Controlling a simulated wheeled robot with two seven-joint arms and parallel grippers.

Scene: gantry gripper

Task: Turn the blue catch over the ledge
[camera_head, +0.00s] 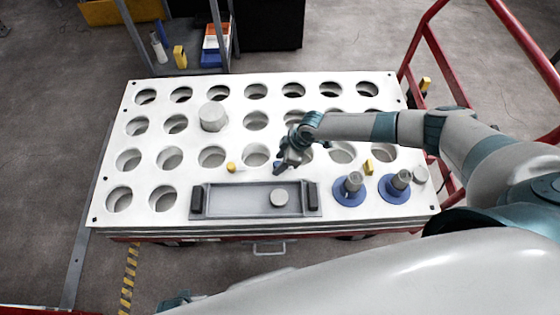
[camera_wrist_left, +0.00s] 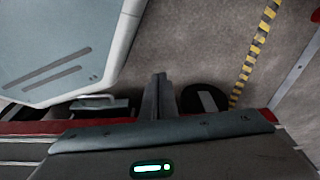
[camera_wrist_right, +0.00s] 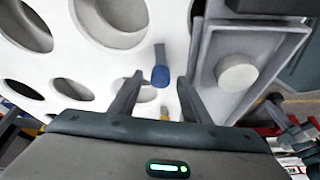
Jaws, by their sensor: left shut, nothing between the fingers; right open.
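The blue catch (camera_wrist_right: 160,76) shows in the right wrist view as a blue end on a short grey bar, over the white perforated top (camera_wrist_right: 60,45). In the head view it is a small blue spot (camera_head: 278,168) just behind the grey tray, partly hidden by my gripper. My right gripper (camera_head: 283,164) is open there; in the right wrist view its fingers (camera_wrist_right: 160,90) point to either side of the blue end. I cannot see contact. I cannot pick out which edge is the ledge. My left gripper (camera_wrist_left: 160,78) is shut and empty, low at the table's front.
The grey tray (camera_head: 232,203) holds a round puck (camera_head: 279,197) and has dark end blocks. A yellow knob (camera_head: 232,167) lies left of the catch. Two blue-based posts (camera_head: 349,190) (camera_head: 395,188) stand right of the tray. A grey cylinder (camera_head: 212,117) stands further back.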

